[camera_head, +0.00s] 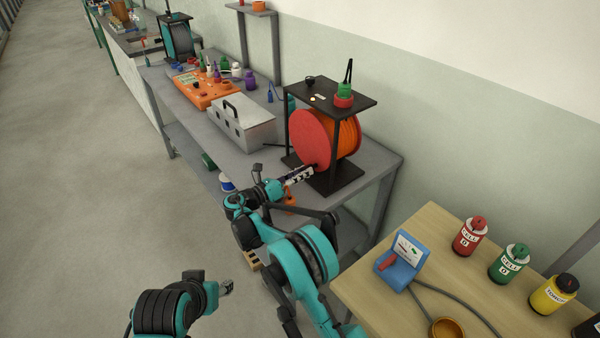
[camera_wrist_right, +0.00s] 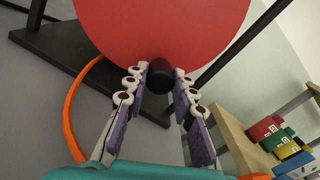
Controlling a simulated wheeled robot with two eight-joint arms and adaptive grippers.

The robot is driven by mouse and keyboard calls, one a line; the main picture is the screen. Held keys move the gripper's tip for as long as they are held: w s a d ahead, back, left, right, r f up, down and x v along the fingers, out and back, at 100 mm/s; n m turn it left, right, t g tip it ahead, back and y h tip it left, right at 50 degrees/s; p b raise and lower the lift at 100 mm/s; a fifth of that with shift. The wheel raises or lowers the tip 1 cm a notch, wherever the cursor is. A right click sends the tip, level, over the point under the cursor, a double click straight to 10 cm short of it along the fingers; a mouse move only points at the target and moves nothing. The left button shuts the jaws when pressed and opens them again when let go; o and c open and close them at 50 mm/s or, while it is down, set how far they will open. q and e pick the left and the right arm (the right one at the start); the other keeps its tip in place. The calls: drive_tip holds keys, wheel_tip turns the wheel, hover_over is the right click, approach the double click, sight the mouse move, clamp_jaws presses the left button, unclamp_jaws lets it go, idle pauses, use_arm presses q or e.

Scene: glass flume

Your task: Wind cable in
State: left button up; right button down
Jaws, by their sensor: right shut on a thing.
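A cable reel with a red side disc (camera_head: 309,137) and orange cable (camera_head: 346,137) wound on it stands in a black frame (camera_head: 336,96) on a grey bench. In the right wrist view the red disc (camera_wrist_right: 165,30) fills the top, with a black crank knob (camera_wrist_right: 160,75) at its lower edge. My right gripper (camera_head: 311,171) is at the disc's lower part, its fingers shut around the knob. A loose orange cable (camera_wrist_right: 73,112) curves down left of the fingers. My left gripper (camera_head: 227,287) is low over the floor, away from the reel; its fingers are too small to read.
A grey metal box (camera_head: 243,124) and an orange panel (camera_head: 203,89) stand farther back on the bench. A wooden table (camera_head: 437,247) at right holds a blue meter (camera_head: 397,262) and several labelled bottles. Floor at left is clear.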

drive_tip(key=c, duration=1.3)
unclamp_jaws()
drive_tip(key=shift+o, duration=0.2)
drive_tip(key=shift+a, duration=0.1)
drive_tip(key=v, duration=1.2)
